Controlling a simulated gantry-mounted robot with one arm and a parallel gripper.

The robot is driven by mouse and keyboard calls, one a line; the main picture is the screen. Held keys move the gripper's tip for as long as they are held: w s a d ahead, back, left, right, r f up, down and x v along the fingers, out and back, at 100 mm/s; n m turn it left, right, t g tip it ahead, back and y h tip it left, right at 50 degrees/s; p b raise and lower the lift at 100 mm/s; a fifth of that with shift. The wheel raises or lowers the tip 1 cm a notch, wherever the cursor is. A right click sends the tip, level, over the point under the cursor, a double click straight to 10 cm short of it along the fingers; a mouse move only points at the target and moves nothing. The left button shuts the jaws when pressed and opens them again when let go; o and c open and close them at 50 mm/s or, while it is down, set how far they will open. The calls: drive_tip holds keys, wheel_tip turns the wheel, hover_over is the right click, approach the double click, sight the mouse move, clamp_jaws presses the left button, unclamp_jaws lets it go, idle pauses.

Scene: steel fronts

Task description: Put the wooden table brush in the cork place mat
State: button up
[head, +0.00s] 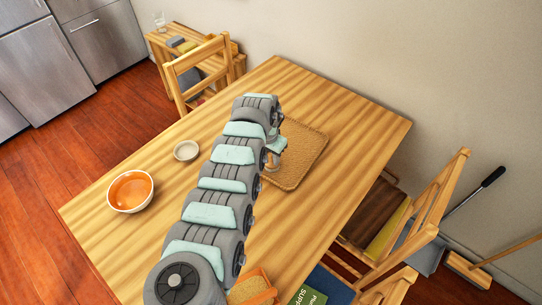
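The cork place mat (305,160) is a tan, speckled, roughly rectangular mat lying on the wooden table beyond my arm. My arm hides its left side. My gripper (272,162) is at the far end of the arm, over or beside the mat's left edge. It is small and partly hidden by the arm, so I cannot tell whether its fingers are open or shut or hold anything. I cannot make out the wooden table brush; it may be hidden behind the arm or gripper.
On the table (345,125), an orange-filled bowl (131,190) and a small pale dish (187,150) stand left of my arm. An orange-edged item (253,289) lies at the near edge. Chairs (195,75) stand around the table. The table's far right is clear.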

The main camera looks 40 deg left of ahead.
sight(269, 164)
drive_tip(key=o, duration=0.4)
drive_tip(key=shift+r, duration=0.1)
drive_tip(key=shift+s+d+r+b, duration=0.1)
drive_tip(key=shift+s+r, duration=0.2)
drive_tip(key=shift+r, duration=1.7)
drive_tip(key=shift+s+r+b, duration=0.15)
drive_tip(key=shift+s+r, duration=0.1)
drive_tip(key=shift+r, duration=1.75)
drive_tip(key=shift+s+d+r+b, duration=0.1)
drive_tip(key=shift+s+r, duration=0.2)
drive_tip(key=shift+r, duration=1.7)
